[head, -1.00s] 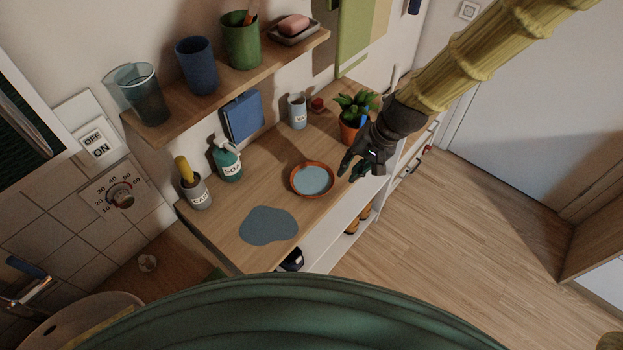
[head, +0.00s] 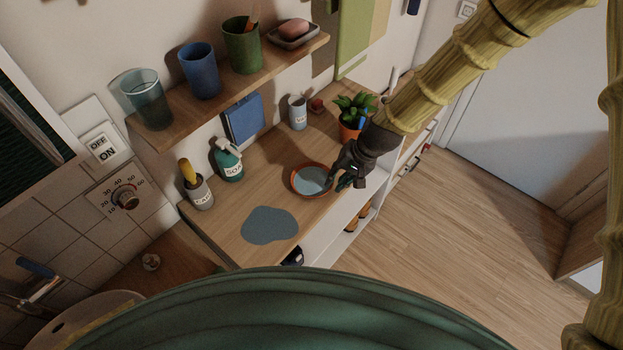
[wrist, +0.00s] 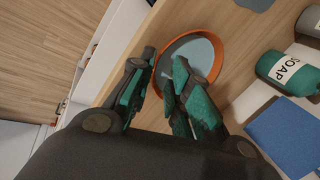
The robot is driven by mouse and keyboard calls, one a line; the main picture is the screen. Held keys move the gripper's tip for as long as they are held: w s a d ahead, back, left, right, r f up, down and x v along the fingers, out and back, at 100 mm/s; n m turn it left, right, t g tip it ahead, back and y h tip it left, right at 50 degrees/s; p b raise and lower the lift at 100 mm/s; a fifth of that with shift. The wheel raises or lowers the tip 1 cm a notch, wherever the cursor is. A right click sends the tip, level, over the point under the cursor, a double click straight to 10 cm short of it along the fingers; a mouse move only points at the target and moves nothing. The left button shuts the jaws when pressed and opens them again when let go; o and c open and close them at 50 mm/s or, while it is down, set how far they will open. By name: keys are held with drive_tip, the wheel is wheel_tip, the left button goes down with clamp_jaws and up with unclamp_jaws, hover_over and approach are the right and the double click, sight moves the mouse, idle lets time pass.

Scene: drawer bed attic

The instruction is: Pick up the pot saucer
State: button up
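The pot saucer (head: 296,187) is a round orange-brown dish with blue-grey water in it, flat on the wooden counter. My gripper (head: 334,178) is at its right edge in the head view, over the counter's front edge. In the wrist view, the saucer (wrist: 219,48) lies just beyond the fingertips. My gripper (wrist: 166,60) is open there, with a gap between its teal-padded fingers. The near rim appears between or just below the fingertips. I cannot tell whether they touch it. The fingers hide part of the near rim.
A potted plant (head: 351,118) stands close behind my gripper. A blue-grey puddle (head: 268,226) lies left of the saucer. A soap bottle (head: 228,162), a grey cup (head: 200,193) and a white cup (head: 298,113) stand toward the wall. A shelf (head: 230,85) hangs above.

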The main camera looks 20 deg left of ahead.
sight(332, 189)
drive_tip(key=shift+w+a+f+p, duration=0.2)
drive_tip(key=shift+a+f+p, duration=0.2)
drive_tip(key=shift+f, duration=0.25)
drive_tip(key=shift+x, duration=1.05)
drive_tip(key=shift+d, duration=0.1)
drive_tip(key=shift+c, duration=0.4)
clamp_jaws()
